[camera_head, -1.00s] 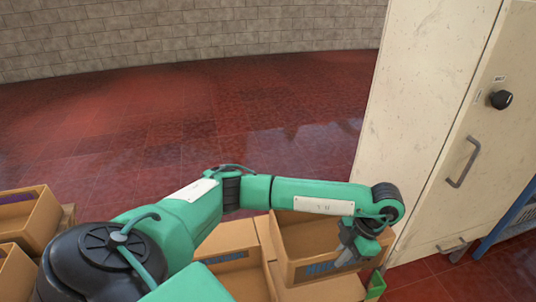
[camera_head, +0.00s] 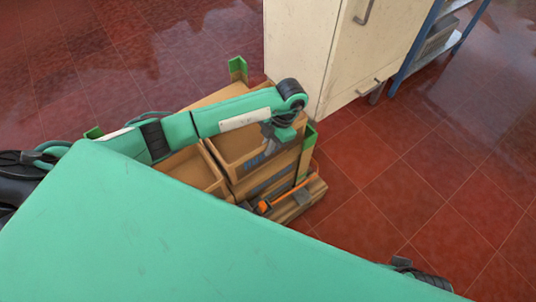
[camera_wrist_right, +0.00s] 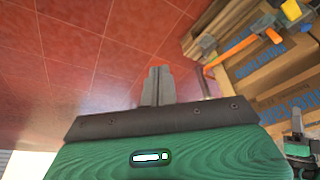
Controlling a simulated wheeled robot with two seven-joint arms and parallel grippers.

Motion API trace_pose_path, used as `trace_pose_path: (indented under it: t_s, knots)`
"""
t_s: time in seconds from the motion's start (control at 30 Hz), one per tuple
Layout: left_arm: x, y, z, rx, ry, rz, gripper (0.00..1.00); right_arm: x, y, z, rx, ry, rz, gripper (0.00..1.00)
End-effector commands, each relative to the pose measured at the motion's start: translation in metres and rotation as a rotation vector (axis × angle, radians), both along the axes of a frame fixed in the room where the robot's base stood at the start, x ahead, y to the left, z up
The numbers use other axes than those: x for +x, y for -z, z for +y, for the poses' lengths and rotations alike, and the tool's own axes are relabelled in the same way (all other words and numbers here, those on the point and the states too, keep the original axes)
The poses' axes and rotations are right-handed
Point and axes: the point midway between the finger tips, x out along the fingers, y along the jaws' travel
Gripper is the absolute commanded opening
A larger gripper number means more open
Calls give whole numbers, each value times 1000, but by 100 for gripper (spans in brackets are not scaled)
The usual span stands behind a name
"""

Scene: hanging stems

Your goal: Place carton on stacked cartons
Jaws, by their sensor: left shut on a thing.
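My left gripper (camera_head: 270,134) is shut on the wall of an open-topped brown carton (camera_head: 228,149) with blue print, at the right side of the stack. My arm and wrist cover part of it. I cannot tell whether this carton rests on the stack or hangs just above it. Another open carton (camera_head: 197,172) is beside it on the left. Stacked cartons (camera_head: 268,183) show below, and cartons with blue print (camera_wrist_right: 270,70) are in the right wrist view. My right gripper (camera_wrist_right: 158,72) looks shut and empty, apart from the cartons; it is not made out in the head view.
Green corner posts (camera_head: 237,68) stand around the stack. An orange-handled tool (camera_head: 264,206) is at its front, and also in the right wrist view (camera_wrist_right: 232,49). A cream cabinet (camera_head: 310,50) stands close behind, with a blue shelf (camera_head: 412,45) beyond. Red floor is clear on the right.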

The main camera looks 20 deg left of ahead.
Motion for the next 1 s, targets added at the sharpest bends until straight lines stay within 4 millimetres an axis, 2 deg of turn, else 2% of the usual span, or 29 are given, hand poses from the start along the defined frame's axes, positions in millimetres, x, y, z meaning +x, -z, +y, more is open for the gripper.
trace_pose_path:
  t_s: [0.17,0.43,0.77,0.8,0.9,1.0]
  knots:
    - [1,9,0,-1,0,-1,0,-1,-3,0,1,0,-3,0]
    - [1,44,0,-1,0,-1,0,-3,-13,-1,3,0,-17,0]
    - [1,48,0,0,0,-2,0,-3,-13,-1,2,0,-17,0]
    - [0,48,0,0,1,-1,9,-3,-14,-1,3,-2,-22,0]
    - [0,48,0,-1,1,-1,27,-2,-14,0,3,-2,-24,0]
    - [0,48,0,-1,1,-1,27,-2,-14,0,4,-2,-24,0]
